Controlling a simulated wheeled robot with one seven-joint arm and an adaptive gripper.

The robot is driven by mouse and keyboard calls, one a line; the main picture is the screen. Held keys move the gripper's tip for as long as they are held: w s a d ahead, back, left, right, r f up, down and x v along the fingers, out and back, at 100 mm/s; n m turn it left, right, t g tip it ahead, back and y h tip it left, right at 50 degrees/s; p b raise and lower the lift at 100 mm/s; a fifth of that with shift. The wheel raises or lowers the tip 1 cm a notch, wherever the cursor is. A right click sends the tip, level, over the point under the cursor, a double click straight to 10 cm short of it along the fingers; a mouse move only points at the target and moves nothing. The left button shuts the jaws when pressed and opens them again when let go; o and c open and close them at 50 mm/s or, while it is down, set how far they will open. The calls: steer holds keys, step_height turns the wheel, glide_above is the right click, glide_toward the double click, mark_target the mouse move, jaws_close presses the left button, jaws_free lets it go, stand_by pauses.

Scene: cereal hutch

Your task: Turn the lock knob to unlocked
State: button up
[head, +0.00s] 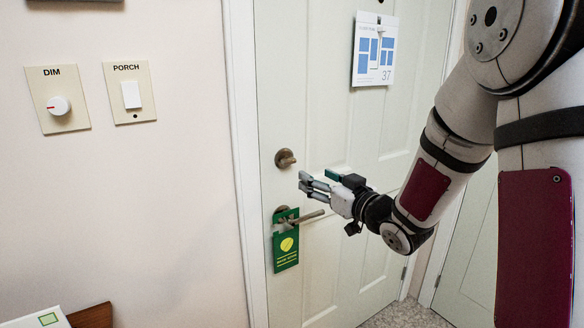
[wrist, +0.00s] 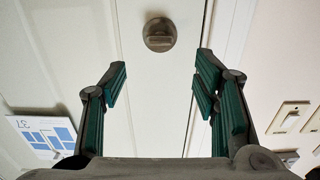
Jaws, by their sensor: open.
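The lock knob (head: 285,159) is a round bronze piece with a thumb-turn, on the pale door (head: 330,250) above the lever handle (head: 306,217). In the wrist view the lock knob (wrist: 159,35) shows at the top centre, its turn piece lying across the picture. My gripper (head: 307,182) is in front of the door, just below and right of the lock knob in the head view. In the wrist view my gripper (wrist: 160,80) is open, with green-padded fingers wide apart. The knob lies beyond the fingertips, roughly centred between them and not touched.
A green hanger (head: 286,245) hangs from the lever handle, close below my gripper. A white calendar sheet (head: 374,52) is on the door. A dimmer (head: 58,105) and porch switch (head: 131,96) are on the left wall. A white box (head: 35,320) is at lower left.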

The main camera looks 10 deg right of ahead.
mark_target(291, 163)
steer(key=x, duration=1.2)
steer(key=shift+w+a+b, duration=0.1)
steer(key=shift+b, duration=0.2)
steer(key=c, duration=1.2)
